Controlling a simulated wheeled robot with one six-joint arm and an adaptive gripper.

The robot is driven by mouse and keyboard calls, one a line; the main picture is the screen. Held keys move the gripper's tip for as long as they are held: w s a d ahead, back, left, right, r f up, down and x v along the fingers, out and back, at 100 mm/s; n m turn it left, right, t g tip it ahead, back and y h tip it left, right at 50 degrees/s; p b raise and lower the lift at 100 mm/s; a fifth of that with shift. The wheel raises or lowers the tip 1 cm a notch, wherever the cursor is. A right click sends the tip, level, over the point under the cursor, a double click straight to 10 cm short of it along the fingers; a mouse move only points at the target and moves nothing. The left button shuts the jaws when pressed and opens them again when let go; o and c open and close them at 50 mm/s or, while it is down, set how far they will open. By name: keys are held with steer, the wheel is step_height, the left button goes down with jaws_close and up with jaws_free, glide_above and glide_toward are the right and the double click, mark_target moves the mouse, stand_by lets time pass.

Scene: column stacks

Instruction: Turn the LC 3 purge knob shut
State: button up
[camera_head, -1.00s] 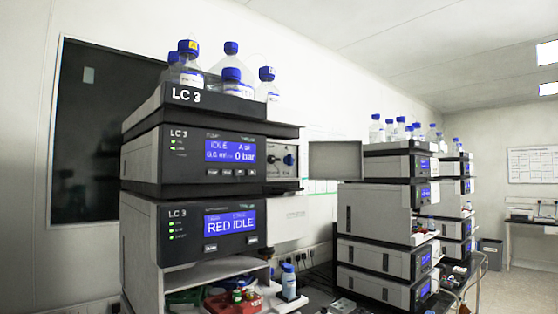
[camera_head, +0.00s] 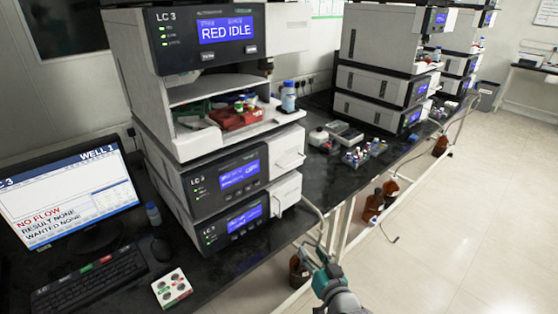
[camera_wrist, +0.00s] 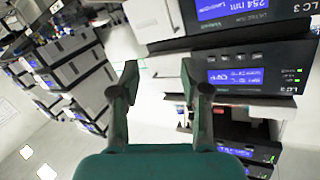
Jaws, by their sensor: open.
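The LC 3 stack (camera_head: 190,110) stands on the bench in the head view, with its upper part cut off by the top edge. The purge knob is not in the current head view, and I cannot make it out in the wrist view. My gripper (camera_head: 314,256) is low in the head view, in front of the bench edge and to the right of the stack. In the wrist view my gripper (camera_wrist: 160,78) is open, with nothing between its fingers. LC 3 modules with blue displays (camera_wrist: 235,76) show turned over at the right there, beyond the fingers.
A monitor (camera_head: 65,195) reading "NO FLOW", a keyboard (camera_head: 90,280) and a mouse (camera_head: 161,249) are at the left. A red vial tray (camera_head: 235,118) sits in the stack's open bay. Brown bottles (camera_head: 372,207) stand below the bench. The floor (camera_head: 455,240) at right is clear.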

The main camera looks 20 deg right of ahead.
steer(key=w+d+r+n+y, duration=0.1)
steer(key=w+r, duration=0.6)
steer(key=r, duration=0.3)
steer(key=w+d+r+n+y, duration=0.1)
steer(key=w+r+y, duration=0.1)
steer(key=w+r, duration=0.65)
steer(key=w+d+r+y, duration=0.1)
steer(key=w+r, duration=0.4)
steer(key=r, duration=0.7)
steer(key=s+r+n+y, duration=0.2)
steer(key=r+n, duration=0.1)
steer(key=r, duration=1.6)
steer(key=s+r+n+y, duration=0.1)
steer(key=s+r+n, duration=0.1)
steer(key=r, duration=1.7)
steer(key=x, duration=1.1)
steer(key=shift+a+f, duration=0.1)
steer(key=shift+a, duration=0.3)
steer(key=shift+c, duration=0.3)
jaws_close()
